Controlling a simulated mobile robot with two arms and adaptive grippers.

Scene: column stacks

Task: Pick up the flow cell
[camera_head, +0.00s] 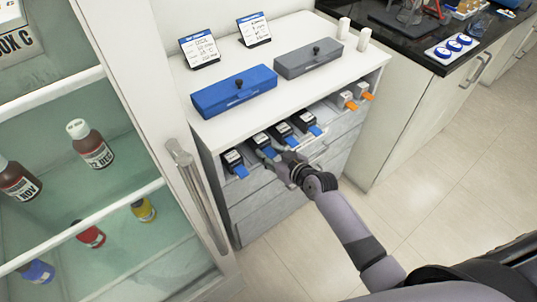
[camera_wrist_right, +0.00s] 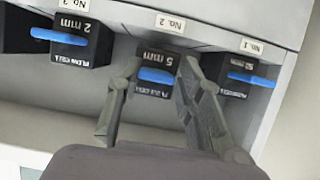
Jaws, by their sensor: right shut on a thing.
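Several black flow cells with blue tabs sit in a row in the open shelf under the cabinet top. My right gripper (camera_head: 275,156) reaches the second one from the left, the flow cell labelled 5 mm (camera_wrist_right: 155,86). Its two fingers are shut on this cell, one on each side, as the right wrist view shows. The cell is still in its place under the "No. 2" label (camera_wrist_right: 170,23); its back part is hidden in the shelf. My left gripper is not in view.
Neighbouring flow cells stand close on both sides, No. 1 (camera_wrist_right: 240,76) and No. 3 (camera_wrist_right: 72,42). Blue (camera_head: 234,92) and grey (camera_head: 308,59) boxes lie on the cabinet top (camera_head: 190,85). A glass-door cabinet with bottles is at left. The floor (camera_head: 440,160) at right is clear.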

